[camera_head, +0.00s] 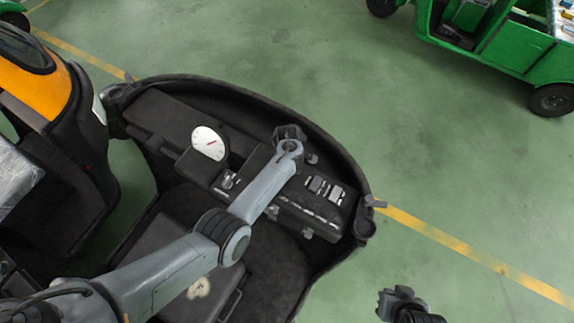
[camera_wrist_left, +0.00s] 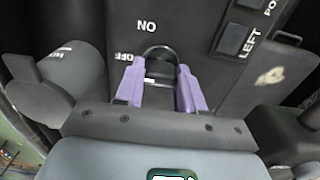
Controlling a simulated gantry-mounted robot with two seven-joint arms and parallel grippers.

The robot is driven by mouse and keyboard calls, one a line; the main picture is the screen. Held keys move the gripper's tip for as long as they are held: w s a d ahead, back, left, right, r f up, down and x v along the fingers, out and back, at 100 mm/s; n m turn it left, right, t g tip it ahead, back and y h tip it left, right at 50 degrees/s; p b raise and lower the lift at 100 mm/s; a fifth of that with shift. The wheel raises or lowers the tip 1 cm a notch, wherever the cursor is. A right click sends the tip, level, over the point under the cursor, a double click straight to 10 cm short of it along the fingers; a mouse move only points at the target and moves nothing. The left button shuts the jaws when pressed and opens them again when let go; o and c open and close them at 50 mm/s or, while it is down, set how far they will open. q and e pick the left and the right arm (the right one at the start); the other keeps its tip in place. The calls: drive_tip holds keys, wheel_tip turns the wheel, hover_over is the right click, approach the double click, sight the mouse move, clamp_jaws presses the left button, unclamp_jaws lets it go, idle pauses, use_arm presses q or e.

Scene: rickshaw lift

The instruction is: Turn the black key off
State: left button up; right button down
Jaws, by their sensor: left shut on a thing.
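The black key (camera_wrist_left: 158,54) sits in the dark panel between the two purple fingers of my left gripper (camera_wrist_left: 160,88) in the left wrist view. Its rounded top shows just beyond the fingertips, and the fingers are shut on it. White letters reading "NO" are above the key and "OFF" is to its left. In the head view my left gripper (camera_head: 290,134) is at the far edge of the dashboard (camera_head: 318,205), and my wrist hides the key. My right gripper (camera_head: 394,300) is at the bottom right, over the green floor; its jaws are unclear.
A round white gauge (camera_head: 209,143) stands on the dashboard to the left of my left arm. Switches (camera_head: 325,187) lie to the right of my left wrist. A grey cylindrical knob (camera_wrist_left: 70,75) is left of the fingers in the wrist view. A green rickshaw (camera_head: 500,40) stands far back right.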

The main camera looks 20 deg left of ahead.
idle(0.3)
use_arm(q)
drive_tip(key=o, duration=1)
drive_tip(key=shift+o, duration=0.2)
wheel_tip(320, 180, up, 11)
drive_tip(key=p, duration=0.2)
drive_tip(key=shift+f, duration=0.1)
